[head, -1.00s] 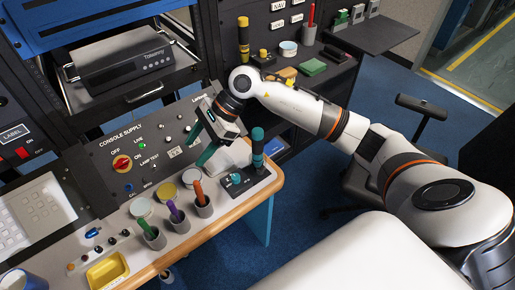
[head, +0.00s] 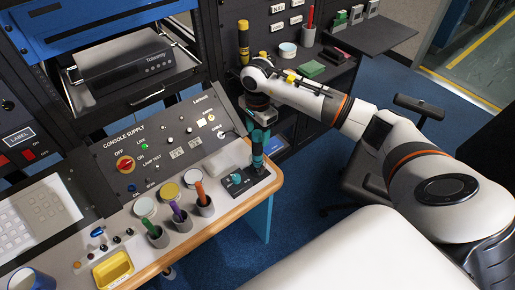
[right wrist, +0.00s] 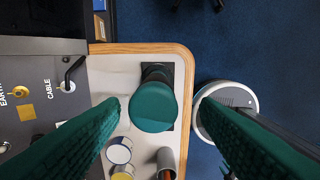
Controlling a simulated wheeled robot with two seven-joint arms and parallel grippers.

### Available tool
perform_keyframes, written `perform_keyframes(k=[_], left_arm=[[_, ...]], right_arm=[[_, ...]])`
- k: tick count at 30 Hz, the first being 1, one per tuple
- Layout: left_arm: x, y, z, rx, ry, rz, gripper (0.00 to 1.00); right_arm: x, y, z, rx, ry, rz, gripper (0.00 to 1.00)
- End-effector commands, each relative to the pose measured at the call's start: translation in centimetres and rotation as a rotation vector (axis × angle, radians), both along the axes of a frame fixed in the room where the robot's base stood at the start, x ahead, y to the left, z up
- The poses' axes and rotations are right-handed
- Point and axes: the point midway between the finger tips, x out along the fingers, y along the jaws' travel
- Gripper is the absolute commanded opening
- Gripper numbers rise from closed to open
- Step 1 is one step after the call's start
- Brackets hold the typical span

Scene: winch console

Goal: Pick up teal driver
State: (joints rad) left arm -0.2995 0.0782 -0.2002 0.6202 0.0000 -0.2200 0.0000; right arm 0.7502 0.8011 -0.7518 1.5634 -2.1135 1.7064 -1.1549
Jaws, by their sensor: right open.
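The teal driver (head: 257,160), teal with a black band, stands upright in a dark holder (head: 238,183) near the right corner of the console desk. In the right wrist view its round teal top (right wrist: 153,107) faces me. My right gripper (head: 262,133) is above the driver, pointing down, with its teal fingers open. In the right wrist view the fingertips (right wrist: 160,105) lie either side of the driver's top. The head view does not clearly show whether they touch it. My left gripper is not in view.
Several grey cups with green, purple and orange tools (head: 177,215) and round tins (head: 170,191) stand left of the driver. A yellow tray (head: 112,270) lies farther left. The console panel (head: 160,150) rises behind. The desk's wooden edge (head: 235,210) is close in front.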

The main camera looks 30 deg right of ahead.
Motion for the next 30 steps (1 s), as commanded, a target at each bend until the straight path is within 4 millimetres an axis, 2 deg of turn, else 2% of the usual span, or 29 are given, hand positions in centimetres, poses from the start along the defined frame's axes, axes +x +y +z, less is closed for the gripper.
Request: perform_keyframes(k=[4,9,17,27,30], left_arm=[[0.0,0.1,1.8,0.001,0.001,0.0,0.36],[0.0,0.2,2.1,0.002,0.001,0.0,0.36],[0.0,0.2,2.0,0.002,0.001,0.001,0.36],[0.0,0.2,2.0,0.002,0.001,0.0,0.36],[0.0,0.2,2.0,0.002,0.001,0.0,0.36]], right_arm=[[0.4,-0.2,-2.0,0.002,0.007,-0.001,0.57],[0.5,-0.2,-4.0,0.002,0.002,0.0,0.57],[0.5,-0.3,-4.4,0.002,0.0,0.001,0.57],[0.5,-0.3,-4.3,0.001,0.0,0.0,0.02],[0.5,-0.3,-4.3,0.002,-0.001,0.0,0.02]])
